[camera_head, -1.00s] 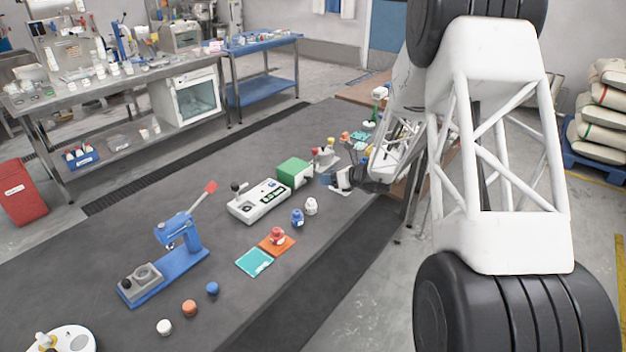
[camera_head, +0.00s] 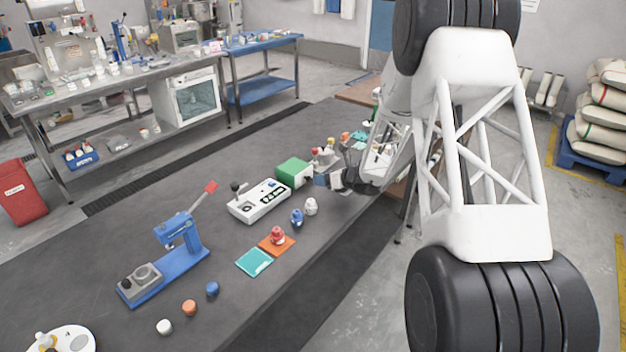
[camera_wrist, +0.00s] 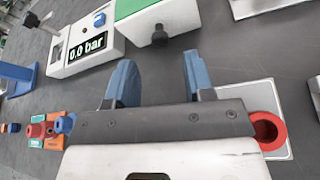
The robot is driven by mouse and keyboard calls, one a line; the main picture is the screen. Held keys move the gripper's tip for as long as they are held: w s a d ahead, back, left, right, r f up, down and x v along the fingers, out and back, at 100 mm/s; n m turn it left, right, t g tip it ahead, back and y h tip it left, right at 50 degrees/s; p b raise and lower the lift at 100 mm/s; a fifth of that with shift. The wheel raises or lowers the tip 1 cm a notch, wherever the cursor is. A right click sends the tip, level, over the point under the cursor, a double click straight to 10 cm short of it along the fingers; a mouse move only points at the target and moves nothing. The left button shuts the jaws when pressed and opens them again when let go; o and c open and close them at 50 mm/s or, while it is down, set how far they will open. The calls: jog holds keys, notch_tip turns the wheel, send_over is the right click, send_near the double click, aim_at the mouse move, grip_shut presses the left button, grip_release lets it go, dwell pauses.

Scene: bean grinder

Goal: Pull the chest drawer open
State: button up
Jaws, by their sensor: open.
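The chest is a small box with a green top (camera_head: 294,170), on the dark bench in the head view. In the wrist view its green top (camera_wrist: 138,7) is at the upper edge, above a pale drawer front (camera_wrist: 180,18). A dark knob (camera_wrist: 159,36) stands out from that front. The drawer looks shut. My gripper (camera_wrist: 157,65) is open, with its two blue fingers apart and nothing between them. The knob is just beyond the fingertips, roughly centred between them.
A white device with a pressure display (camera_wrist: 86,46) stands close left of the chest. A red ring-shaped part (camera_wrist: 268,130) on a pale plate is right of my gripper.

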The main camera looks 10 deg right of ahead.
aim_at(310, 178)
jog(key=shift+x, duration=2.5)
grip_shut()
